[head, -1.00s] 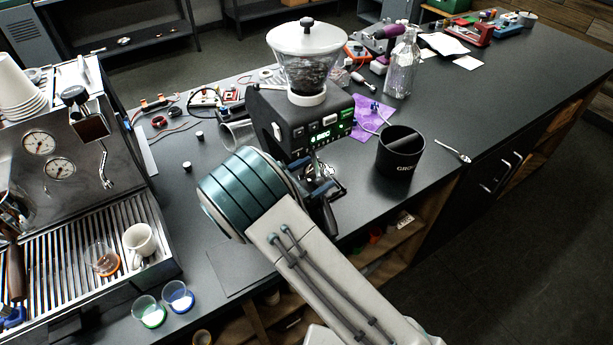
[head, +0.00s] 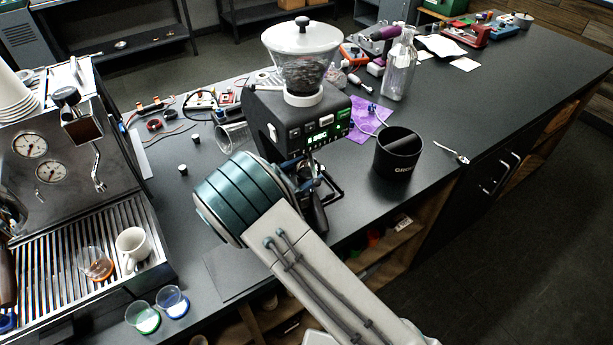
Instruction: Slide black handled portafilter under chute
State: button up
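The coffee grinder (head: 295,115) stands on the counter with a clear bean hopper (head: 301,68) on top. Its chute area is below the lit front panel, partly covered by my wrist. A dark handle, seemingly the black handled portafilter (head: 318,212), shows just right of my wrist, below the grinder front. Its basket is not clearly visible, so I cannot tell whether it is under the chute. My gripper (head: 304,182) is at the grinder's front, next to the handle. My wrist hides most of the fingers, and their opening and grip are unclear.
A black knock box (head: 398,154) stands right of the grinder, near a purple cloth (head: 368,117) and a glass bottle (head: 399,70). The espresso machine (head: 70,170) is at left, with a white cup (head: 133,246) on its grate.

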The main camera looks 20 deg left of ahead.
jog(key=shift+w+a, duration=0.15)
jog(key=shift+a, duration=0.1)
jog(key=o, duration=1.4)
jog(key=shift+c, duration=0.2)
jog(key=b+v, duration=0.4)
jog(key=v, duration=1)
jog(key=shift+r, duration=0.1)
